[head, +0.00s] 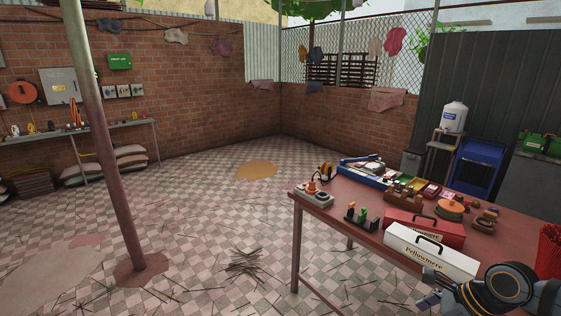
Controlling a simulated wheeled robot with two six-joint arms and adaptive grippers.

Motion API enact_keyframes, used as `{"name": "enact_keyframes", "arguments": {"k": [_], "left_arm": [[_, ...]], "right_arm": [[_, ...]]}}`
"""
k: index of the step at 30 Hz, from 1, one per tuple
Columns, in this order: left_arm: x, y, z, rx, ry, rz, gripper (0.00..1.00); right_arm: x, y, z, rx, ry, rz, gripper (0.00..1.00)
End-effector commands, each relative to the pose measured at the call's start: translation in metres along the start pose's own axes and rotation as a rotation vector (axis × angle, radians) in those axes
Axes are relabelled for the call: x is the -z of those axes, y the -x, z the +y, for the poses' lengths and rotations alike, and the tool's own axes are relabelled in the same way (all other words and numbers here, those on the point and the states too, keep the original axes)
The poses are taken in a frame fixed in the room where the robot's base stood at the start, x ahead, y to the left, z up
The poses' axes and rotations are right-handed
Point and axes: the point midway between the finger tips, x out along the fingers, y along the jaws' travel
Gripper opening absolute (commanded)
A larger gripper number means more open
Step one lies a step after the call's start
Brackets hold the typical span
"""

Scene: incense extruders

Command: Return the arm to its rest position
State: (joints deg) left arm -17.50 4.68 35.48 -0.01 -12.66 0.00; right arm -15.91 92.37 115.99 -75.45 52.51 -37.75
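My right arm comes in at the lower right corner, in front of the red-brown work table (342,200). Its gripper (429,287) points left, close to the near side of the white "Pellowmere" box (432,252). Its two fingers look spread apart, with nothing visible between them. Whether it touches the box or table cannot be told. My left arm and gripper are not in view.
A red box (424,227) stands behind the white one. Small tools, a blue tray and an orange-topped round item (450,207) fill the table. Red sticks (551,250) stand at the right edge. A post (105,150) rises at left. Open tiled floor lies between.

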Motion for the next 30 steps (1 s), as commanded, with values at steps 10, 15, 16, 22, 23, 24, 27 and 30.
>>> {"name": "enact_keyframes", "arguments": {"k": [10, 15, 16, 22, 23, 24, 27, 30], "left_arm": [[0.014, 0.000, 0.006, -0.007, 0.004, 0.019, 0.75], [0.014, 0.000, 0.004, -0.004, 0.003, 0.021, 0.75], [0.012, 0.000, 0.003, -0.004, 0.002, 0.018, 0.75], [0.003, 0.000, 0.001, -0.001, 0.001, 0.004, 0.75], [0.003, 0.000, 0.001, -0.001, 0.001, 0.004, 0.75], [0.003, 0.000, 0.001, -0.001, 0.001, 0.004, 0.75], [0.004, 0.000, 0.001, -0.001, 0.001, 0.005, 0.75], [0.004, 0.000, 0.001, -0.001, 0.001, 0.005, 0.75]], "right_arm": [[0.001, -0.014, -0.066, 0.023, -0.541, -0.388, 1.00], [0.040, -0.029, -0.120, 0.038, -1.007, -0.669, 1.00], [0.053, -0.034, -0.130, 0.041, -1.111, -0.724, 1.00], [0.189, -0.104, -0.157, 0.088, -1.901, -1.057, 1.00], [0.212, -0.119, -0.152, 0.099, -2.022, -1.094, 1.00], [0.241, -0.141, -0.141, 0.117, -2.176, -1.133, 1.00], [0.305, -0.196, -0.100, 0.172, -2.529, -1.193, 1.00], [0.354, -0.252, -0.042, 0.246, -2.850, -1.206, 1.00]]}}
